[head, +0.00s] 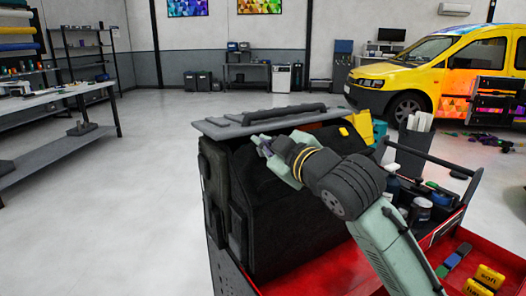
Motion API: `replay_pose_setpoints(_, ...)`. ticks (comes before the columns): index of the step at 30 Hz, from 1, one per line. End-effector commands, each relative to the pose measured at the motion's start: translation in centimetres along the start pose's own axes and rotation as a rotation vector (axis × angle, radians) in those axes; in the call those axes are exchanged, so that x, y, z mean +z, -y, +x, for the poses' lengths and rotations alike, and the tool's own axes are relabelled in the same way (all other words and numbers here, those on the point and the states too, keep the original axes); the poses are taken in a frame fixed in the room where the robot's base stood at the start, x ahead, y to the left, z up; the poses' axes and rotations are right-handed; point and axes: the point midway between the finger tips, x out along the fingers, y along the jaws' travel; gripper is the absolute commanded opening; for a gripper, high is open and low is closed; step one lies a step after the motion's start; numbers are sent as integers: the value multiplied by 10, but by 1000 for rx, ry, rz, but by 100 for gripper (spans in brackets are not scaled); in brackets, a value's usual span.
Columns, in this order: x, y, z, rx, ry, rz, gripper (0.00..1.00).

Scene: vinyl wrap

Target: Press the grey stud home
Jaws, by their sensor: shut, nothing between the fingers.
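My gripper (262,143) is at the end of my pale green arm, shut and empty. It is over the top of a large black bag or case (285,215), close to the grey slab (222,127) along its top. I cannot tell whether the fingertips touch it. I cannot make out the grey stud; it may be too small or hidden behind my gripper and arm.
The black case stands on a red cart (335,272) with bottles and small boxes (490,275) at right. A grey workbench (60,140) stands at left. A yellow van (430,75) is at the back right. The floor at left is clear.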

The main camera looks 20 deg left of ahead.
Motion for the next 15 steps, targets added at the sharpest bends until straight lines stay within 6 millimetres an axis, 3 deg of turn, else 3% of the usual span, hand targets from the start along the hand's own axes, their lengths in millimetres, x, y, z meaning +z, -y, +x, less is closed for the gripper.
replay_pose_setpoints(15,3,3,4,-1,-1,0,0)
